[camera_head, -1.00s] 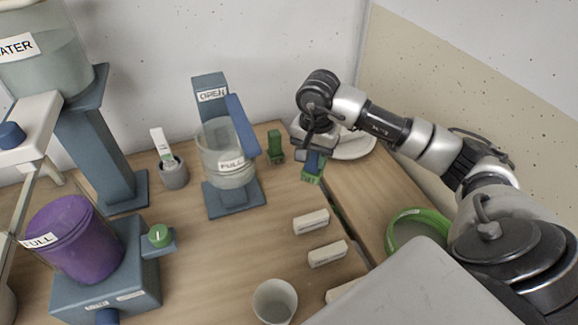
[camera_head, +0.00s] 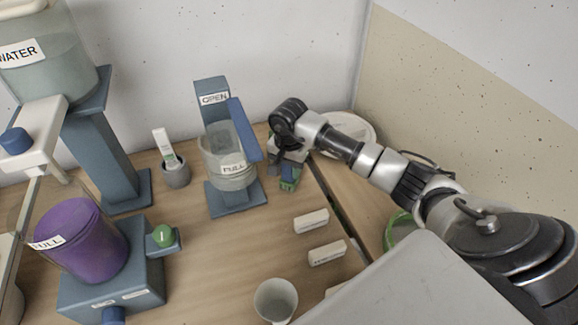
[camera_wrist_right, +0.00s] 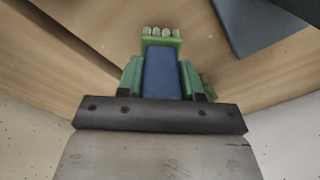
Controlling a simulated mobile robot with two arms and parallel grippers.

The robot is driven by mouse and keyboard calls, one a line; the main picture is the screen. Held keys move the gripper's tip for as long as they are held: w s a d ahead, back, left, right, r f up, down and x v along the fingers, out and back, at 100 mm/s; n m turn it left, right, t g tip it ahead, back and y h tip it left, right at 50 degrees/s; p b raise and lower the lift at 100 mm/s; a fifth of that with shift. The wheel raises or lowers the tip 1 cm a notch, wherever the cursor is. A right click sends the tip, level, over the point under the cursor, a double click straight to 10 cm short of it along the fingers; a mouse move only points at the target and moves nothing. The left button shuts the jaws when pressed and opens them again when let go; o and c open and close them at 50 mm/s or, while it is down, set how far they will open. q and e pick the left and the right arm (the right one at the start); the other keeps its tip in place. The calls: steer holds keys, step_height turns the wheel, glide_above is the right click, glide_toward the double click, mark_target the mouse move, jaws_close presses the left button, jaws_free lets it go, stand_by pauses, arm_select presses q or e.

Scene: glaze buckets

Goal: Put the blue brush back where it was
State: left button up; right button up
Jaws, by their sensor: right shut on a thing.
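My right gripper (camera_head: 286,168) is low at the back of the table, just right of the blue stand marked OPEN. It is shut on the blue brush (camera_head: 289,183), whose lower end is green. In the right wrist view the brush (camera_wrist_right: 161,72) shows a blue body between the fingers (camera_wrist_right: 160,94) and a green end with pale tips. Green pieces (camera_wrist_right: 131,74) show on both sides of it; I cannot tell whether they touch it. A small green upright object (camera_head: 271,166) is mostly hidden behind the gripper. My left gripper is not in view.
The glass bucket marked FULL (camera_head: 229,160) stands close to the left of the gripper. A grey cup with a white tag (camera_head: 176,174) is farther left. White labelled blocks (camera_head: 311,221) lie in front. A white plate (camera_head: 352,134) and a green ring (camera_head: 399,228) are right.

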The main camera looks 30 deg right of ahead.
steer(key=shift+f, duration=0.1)
steer(key=o, duration=0.5)
steer(key=shift+f, duration=0.1)
steer(key=o, duration=0.4)
steer(key=shift+r, duration=0.7)
step_height(320, 180, up, 11)
steer(key=shift+r+b, duration=0.1)
steer(key=shift+b, duration=0.75)
